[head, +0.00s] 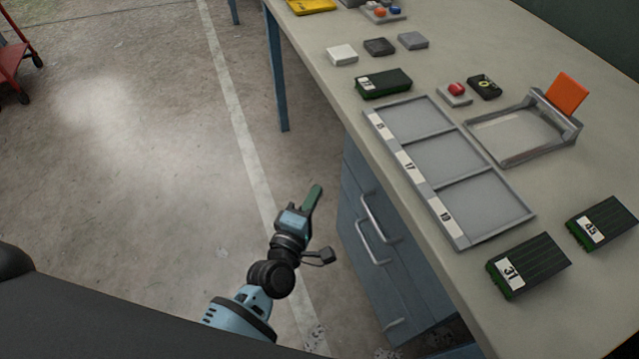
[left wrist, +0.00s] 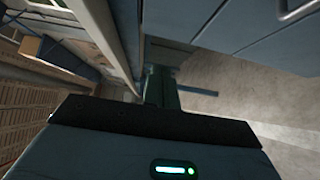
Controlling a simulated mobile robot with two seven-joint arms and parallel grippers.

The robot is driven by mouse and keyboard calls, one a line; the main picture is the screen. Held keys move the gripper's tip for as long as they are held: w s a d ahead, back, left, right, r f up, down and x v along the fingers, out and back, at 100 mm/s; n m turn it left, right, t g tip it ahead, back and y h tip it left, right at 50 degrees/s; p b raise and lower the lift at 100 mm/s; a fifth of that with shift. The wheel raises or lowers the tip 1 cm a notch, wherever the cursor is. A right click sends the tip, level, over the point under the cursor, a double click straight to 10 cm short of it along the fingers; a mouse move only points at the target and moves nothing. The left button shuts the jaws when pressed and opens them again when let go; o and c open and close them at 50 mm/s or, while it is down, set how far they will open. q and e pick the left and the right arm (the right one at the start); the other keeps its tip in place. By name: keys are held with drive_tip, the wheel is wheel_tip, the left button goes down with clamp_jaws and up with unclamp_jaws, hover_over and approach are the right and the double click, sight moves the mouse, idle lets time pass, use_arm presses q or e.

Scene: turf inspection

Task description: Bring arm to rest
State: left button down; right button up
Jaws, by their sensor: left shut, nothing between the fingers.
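My left arm comes in at the bottom of the head view, and its gripper (head: 313,198) hangs over the floor just left of the workbench's drawer cabinet. Its greenish fingers are shut together with nothing between them, pointing up and slightly right in the picture. In the left wrist view the shut fingers (left wrist: 162,88) also show, with the underside of the bench and the drawer fronts beyond them. The gripper is apart from the bench. My right gripper is in neither view.
The workbench (head: 400,190) carries a grey three-compartment tray (head: 487,206) and several dark green turf blocks, such as block 31 (head: 528,266). Drawer handles (head: 372,246) stick out near my gripper.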

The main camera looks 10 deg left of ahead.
use_arm(q)
drive_tip(key=shift+s, duration=0.2)
